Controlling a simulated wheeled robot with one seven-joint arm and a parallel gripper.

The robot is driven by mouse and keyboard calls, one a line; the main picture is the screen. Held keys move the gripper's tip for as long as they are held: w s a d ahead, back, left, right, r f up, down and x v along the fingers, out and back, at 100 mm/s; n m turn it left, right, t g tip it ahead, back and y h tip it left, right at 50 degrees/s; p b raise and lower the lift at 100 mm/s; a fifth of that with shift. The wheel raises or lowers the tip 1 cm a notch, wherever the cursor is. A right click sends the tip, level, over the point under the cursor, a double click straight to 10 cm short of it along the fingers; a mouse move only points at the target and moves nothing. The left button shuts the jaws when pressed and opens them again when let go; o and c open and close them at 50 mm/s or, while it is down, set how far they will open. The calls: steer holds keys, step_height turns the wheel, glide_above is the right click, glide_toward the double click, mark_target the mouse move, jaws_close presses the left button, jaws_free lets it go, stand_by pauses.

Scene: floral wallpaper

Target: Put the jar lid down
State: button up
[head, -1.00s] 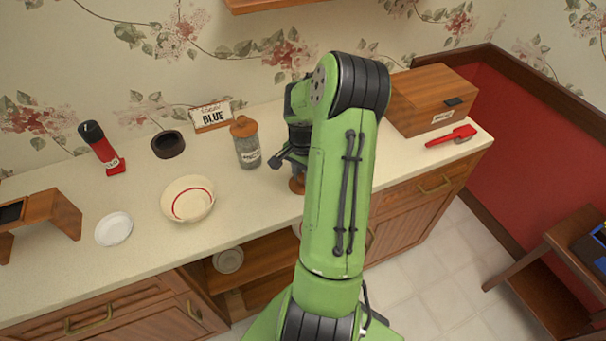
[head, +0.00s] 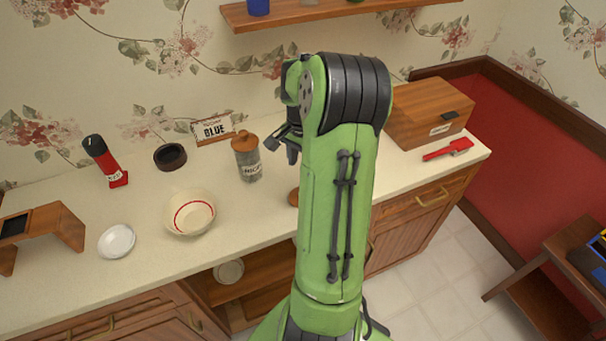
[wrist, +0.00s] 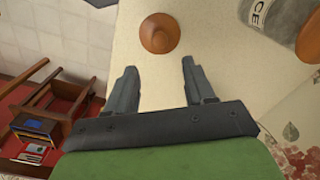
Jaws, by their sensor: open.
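A brown-orange jar lid (wrist: 160,32) with a rounded knob rests on the pale counter, just beyond my fingertips in the wrist view. In the head view, the lid (head: 294,197) shows only partly beside my green arm. My gripper (wrist: 158,66) is open and empty, with clear space between it and the lid. In the head view, my gripper (head: 282,145) is partly hidden behind the arm and sits above the counter. A labelled glass jar (head: 249,165) with a similar brown top stands left of the lid; the jar (wrist: 268,12) also shows in the wrist view.
A shelf (head: 320,14) hangs above.

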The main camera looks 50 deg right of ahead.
steer(key=a+r+n+t+h, duration=0.1)
steer(key=a+r+n, duration=0.45)
steer(key=a, duration=0.35)
steer(key=a+r+n+t+h, duration=0.1)
steer(key=a+r+n, duration=0.3)
steer(key=a+r, duration=0.45)
steer(key=s+a+n+t+y, duration=0.1)
steer(key=s+a+n, duration=0.3)
steer(key=a, duration=0.2)
steer(key=s+a+f+n+t+y, duration=0.1)
steer(key=s+a+n+t, duration=0.1)
steer(key=s+a+n, duration=0.2)
steer(key=a, duration=0.3)
steer(key=shift+s+a+n+t, duration=0.25)
steer(key=shift+s+n+t, duration=0.05)
steer(key=shift+s+n, duration=0.1)
steer(key=shift+d, duration=0.1)
